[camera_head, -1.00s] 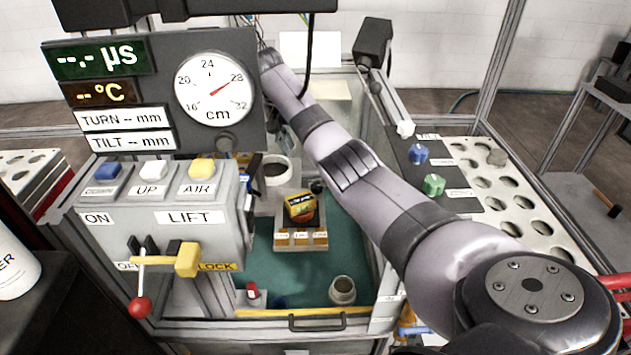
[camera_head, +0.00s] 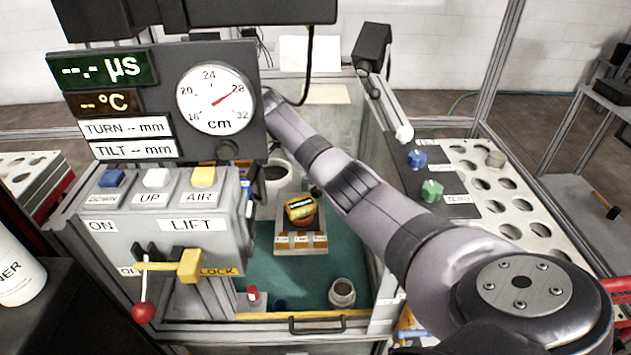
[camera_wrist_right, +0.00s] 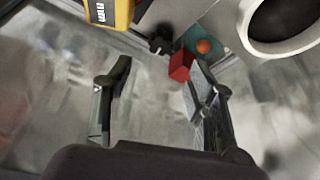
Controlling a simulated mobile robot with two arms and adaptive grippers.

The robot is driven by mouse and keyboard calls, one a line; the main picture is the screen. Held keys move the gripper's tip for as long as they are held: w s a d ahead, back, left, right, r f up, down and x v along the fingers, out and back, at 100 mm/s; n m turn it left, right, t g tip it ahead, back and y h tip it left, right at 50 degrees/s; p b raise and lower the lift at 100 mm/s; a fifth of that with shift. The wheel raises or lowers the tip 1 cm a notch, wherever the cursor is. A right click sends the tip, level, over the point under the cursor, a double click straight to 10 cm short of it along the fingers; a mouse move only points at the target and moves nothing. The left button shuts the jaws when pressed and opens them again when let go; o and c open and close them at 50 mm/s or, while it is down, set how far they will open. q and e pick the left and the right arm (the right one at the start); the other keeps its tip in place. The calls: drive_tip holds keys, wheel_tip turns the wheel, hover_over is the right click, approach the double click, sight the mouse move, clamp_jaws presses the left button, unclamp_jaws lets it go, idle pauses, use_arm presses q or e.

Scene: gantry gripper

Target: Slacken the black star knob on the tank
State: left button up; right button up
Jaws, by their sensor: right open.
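A small black knob-like part (camera_wrist_right: 160,40) shows in the right wrist view, ahead of the fingers and beside a red block (camera_wrist_right: 181,65). It looks like the star knob, but its lobes are too blurred to make out. My right gripper (camera_wrist_right: 160,78) is open and empty, with the black part beyond its fingertips and apart from them. In the head view my right arm reaches across the tank (camera_head: 275,272) from the lower right, and its hand is hidden behind the display panel. My left gripper is not in view.
The display panel (camera_head: 245,60) and lift control box (camera_head: 160,215) stand at the left. In the wrist view a yellow device (camera_wrist_right: 108,12) and a white round rim (camera_wrist_right: 283,25) are close by. A perforated table (camera_head: 510,228) is at the right.

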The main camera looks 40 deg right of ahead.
sight(317, 189)
drive_tip(key=x, duration=0.8)
drive_tip(key=shift+a, duration=0.1)
drive_tip(key=shift+r, duration=0.1)
drive_tip(key=c, duration=1.1)
